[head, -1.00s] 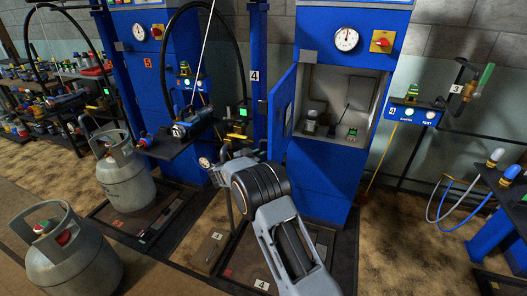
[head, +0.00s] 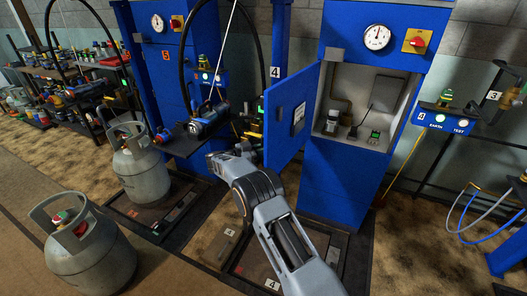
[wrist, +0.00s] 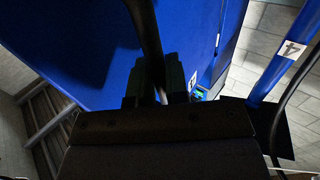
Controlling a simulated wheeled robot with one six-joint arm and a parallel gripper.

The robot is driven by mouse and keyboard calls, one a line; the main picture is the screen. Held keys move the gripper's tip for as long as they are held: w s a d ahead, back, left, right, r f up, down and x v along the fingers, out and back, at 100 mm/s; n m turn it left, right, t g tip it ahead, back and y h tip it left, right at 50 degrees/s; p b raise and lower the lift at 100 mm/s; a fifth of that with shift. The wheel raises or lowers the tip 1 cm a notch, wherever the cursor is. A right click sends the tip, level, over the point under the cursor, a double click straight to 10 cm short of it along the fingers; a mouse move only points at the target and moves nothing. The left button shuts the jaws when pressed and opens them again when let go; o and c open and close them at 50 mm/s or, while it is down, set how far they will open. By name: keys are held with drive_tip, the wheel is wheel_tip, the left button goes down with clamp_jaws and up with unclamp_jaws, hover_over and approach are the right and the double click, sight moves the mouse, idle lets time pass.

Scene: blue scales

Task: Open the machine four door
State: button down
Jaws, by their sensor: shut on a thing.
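Machine four's blue door (head: 291,118) stands open in the head view, swung out to the left of its cabinet (head: 345,175). Its inner face, with a small pale panel, shows. My gripper (wrist: 156,84) has its two dark fingers shut on a dark bar (wrist: 147,35), seemingly the door's handle, in front of a blue panel in the wrist view. In the head view my arm reaches to the outer side of the door, and the fingertips cannot be made out there. Inside the cabinet are a small jar-like device and a small unit with a green display.
A blue post (wrist: 282,62) marked 4 stands close to the right in the wrist view. Machine five's shelf with a blue cylinder (head: 208,120) is left of my arm. Two grey gas cylinders (head: 90,250) stand at left.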

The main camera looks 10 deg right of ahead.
drive_tip(key=shift+d+r, duration=0.1)
drive_tip(key=shift+r, duration=0.05)
drive_tip(key=c, duration=1.4)
unclamp_jaws()
drive_tip(key=shift+w+d, duration=0.1)
drive_tip(key=shift+o, duration=1.2)
drive_tip(key=shift+a, duration=0.2)
drive_tip(key=s+a, duration=0.2)
drive_tip(key=a, duration=1.1)
drive_tip(key=shift+s+a+p, duration=0.25)
drive_tip(key=shift+a+p, duration=0.1)
drive_tip(key=shift+p, duration=0.1)
